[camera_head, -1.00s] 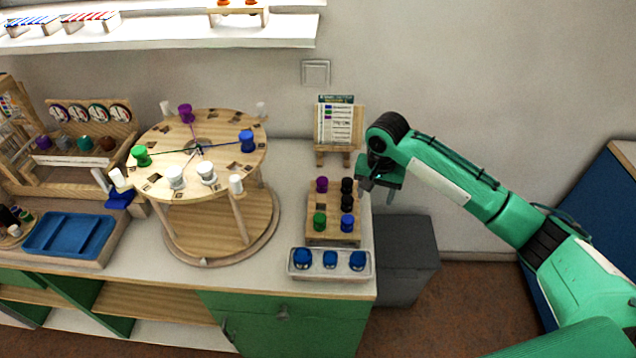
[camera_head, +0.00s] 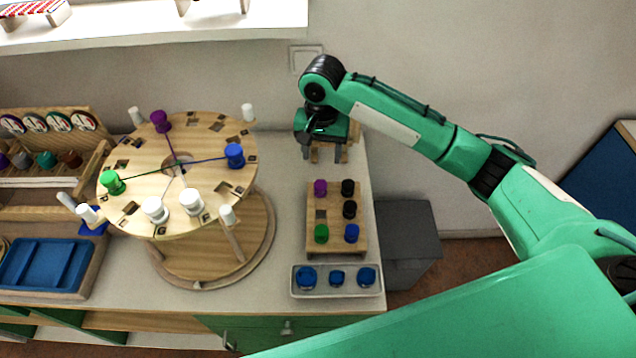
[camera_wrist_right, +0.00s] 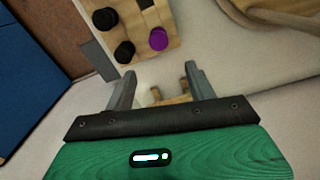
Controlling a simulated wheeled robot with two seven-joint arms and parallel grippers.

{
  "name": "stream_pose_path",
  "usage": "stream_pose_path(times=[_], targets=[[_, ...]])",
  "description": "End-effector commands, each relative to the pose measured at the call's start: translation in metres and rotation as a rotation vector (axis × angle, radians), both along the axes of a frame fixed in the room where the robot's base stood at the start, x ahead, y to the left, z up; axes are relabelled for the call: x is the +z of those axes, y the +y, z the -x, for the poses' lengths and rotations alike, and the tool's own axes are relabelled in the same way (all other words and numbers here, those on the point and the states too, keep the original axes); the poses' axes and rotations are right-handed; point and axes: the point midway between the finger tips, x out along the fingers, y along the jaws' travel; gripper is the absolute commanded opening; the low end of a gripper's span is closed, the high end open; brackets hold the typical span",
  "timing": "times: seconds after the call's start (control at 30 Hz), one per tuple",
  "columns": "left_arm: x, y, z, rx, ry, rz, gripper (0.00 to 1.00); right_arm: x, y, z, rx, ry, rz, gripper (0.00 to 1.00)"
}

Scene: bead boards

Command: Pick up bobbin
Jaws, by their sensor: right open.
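Several bobbins stand in a wooden block (camera_head: 336,245): purple (camera_head: 320,188), two black (camera_head: 348,188), green (camera_head: 321,233) and blue (camera_head: 351,233). One hole in the block is empty. Three blue bobbins (camera_head: 307,277) sit in a white tray (camera_head: 337,291) in front. My right gripper (camera_head: 325,152) is behind the block, in front of the small easel, which it largely hides. In the right wrist view the gripper (camera_wrist_right: 160,80) is open and empty; the purple bobbin (camera_wrist_right: 158,39) and the two black ones lie beyond its fingertips. My left gripper is out of view.
A round wooden stand (camera_head: 215,180) left of the block carries purple, green, blue and white bobbins, with threads to its centre. A blue tray (camera_head: 42,262) lies at far left. A grey box (camera_head: 408,240) stands right of the counter. A white shelf (camera_head: 170,30) hangs above.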

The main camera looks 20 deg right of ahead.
Motion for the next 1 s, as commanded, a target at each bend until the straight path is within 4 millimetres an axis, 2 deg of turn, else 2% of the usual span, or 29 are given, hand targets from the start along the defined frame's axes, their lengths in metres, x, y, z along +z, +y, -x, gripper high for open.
stream_pose_path(times=[0.1,0.3,0.53,0.8,1.0], targets=[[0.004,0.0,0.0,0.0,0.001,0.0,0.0,-0.025,0.0,0.001,0.0,0.004,0.003,0.56],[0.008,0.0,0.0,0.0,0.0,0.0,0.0,-0.056,0.0,0.001,0.0,0.001,0.002,0.56],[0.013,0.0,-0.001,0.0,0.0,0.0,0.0,-0.071,0.002,0.004,0.001,0.002,0.001,0.56],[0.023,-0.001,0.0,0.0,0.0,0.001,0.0,-0.109,0.005,0.009,0.0,0.001,0.002,0.56],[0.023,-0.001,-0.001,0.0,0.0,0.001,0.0,-0.115,0.005,0.009,0.001,-0.002,0.001,0.56]])
